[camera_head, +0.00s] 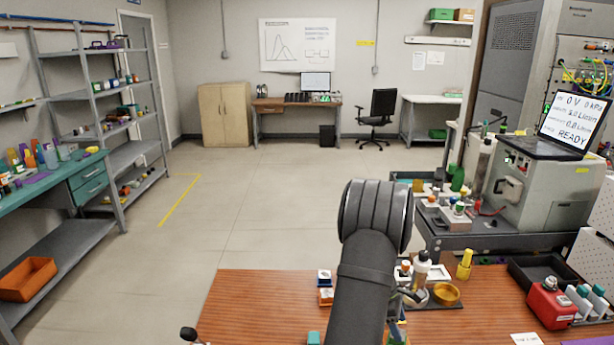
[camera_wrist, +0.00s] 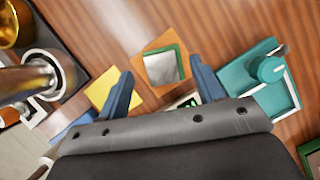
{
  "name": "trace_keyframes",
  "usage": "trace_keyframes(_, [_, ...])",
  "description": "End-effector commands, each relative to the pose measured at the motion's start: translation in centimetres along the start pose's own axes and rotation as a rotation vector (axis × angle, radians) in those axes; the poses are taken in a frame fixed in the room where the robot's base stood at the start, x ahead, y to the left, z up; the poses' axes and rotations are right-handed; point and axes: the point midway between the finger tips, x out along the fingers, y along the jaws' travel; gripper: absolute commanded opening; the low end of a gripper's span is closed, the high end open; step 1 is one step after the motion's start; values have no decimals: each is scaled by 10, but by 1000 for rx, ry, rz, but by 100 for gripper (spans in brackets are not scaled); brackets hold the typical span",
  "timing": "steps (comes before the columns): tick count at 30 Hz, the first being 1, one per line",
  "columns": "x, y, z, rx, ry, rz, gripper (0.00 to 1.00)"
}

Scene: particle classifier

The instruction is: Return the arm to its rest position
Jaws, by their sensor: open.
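In the head view my dark arm rises from the bottom middle over the wooden table (camera_head: 260,305) and hides part of it. In the wrist view my gripper (camera_wrist: 160,95) is open, its two blue fingers spread wide apart. Nothing is held between them. An orange block with a green-edged square and a pale metallic top (camera_wrist: 163,67) lies on the wood just ahead of the fingertips. The gripper's fingers are hidden or too small to make out in the head view.
A teal tray with a round knob (camera_wrist: 268,70) lies to the right in the wrist view, and a yellow piece (camera_wrist: 102,88) to the left. Bottles, a gold bowl (camera_head: 446,293) and a red box (camera_head: 551,304) stand right of my arm. Open floor (camera_head: 250,195) lies beyond the table.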

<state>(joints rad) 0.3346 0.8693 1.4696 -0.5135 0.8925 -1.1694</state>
Motion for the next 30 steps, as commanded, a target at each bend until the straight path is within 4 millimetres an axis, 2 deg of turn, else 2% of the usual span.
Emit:
trace_keyframes(4, [-6, 0, 3, 0, 0, 1, 61])
trace_keyframes(14, [-6, 0, 2, 0, 0, 0, 61])
trace_keyframes(17, [-1, 0, 0, 0, 0, -1, 61])
trace_keyframes(23, [26, -1, -11, -3, -1, -4, 61])
trace_keyframes(24, [24, 1, -13, -1, 0, 2, 61])
trace_keyframes(30, [-21, 1, -12, 1, 0, 5, 61])
